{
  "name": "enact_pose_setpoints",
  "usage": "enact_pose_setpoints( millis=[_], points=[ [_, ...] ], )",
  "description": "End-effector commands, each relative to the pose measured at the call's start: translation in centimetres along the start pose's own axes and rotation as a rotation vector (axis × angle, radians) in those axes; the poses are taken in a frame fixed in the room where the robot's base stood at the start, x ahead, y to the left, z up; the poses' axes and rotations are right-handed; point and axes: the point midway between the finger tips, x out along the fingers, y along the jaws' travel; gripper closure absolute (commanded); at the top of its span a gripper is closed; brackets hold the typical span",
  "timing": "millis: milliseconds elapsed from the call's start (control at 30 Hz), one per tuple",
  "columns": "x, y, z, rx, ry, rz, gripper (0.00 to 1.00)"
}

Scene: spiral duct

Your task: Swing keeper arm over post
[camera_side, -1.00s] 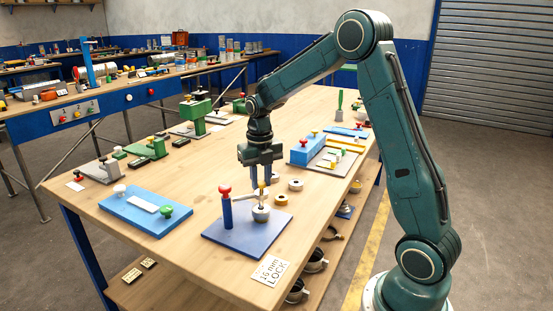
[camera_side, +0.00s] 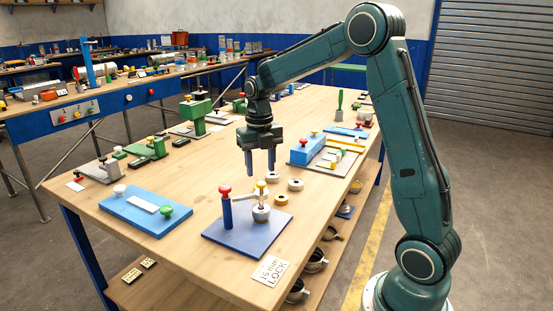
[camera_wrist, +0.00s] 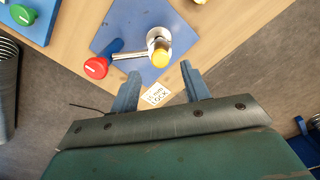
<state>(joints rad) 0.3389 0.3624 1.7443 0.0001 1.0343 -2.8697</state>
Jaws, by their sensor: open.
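A blue plate (camera_side: 250,237) on the bench carries a blue pillar (camera_side: 227,211) topped by a red knob (camera_side: 225,189). The silver keeper arm (camera_side: 244,196) reaches from the pillar to a round metal cup-shaped piece (camera_side: 261,214). A yellow knob (camera_side: 261,184) stands on the arm's far end above that piece; any post beneath is hidden. In the wrist view the keeper arm (camera_wrist: 130,55) joins the red knob (camera_wrist: 96,68) to the yellow knob (camera_wrist: 160,52). My gripper (camera_side: 261,174) is open and empty, raised above the yellow knob and apart from it.
A white "16 mm LOCK" card (camera_side: 270,270) lies at the bench's front edge. A light-blue plate (camera_side: 148,210) with knobs is to the left. Several loose rings (camera_side: 295,184) lie behind the fixture, and a blue block (camera_side: 308,149) stands at right.

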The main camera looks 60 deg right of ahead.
Motion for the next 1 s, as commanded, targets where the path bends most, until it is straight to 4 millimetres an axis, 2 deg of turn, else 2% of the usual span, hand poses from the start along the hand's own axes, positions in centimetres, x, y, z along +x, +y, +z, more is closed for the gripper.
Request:
enact_pose_setpoints(
  millis=[300,500,700,1000],
  points=[
    [-5.6,0.0,0.1,0.000,-0.005,0.001,0.53],
    [-8.2,0.0,0.1,0.000,-0.003,0.001,0.53],
    [-9.4,0.0,0.0,0.000,-0.002,0.000,0.53],
    [-9.5,0.0,0.0,0.000,-0.001,0.000,0.53]
  ],
)
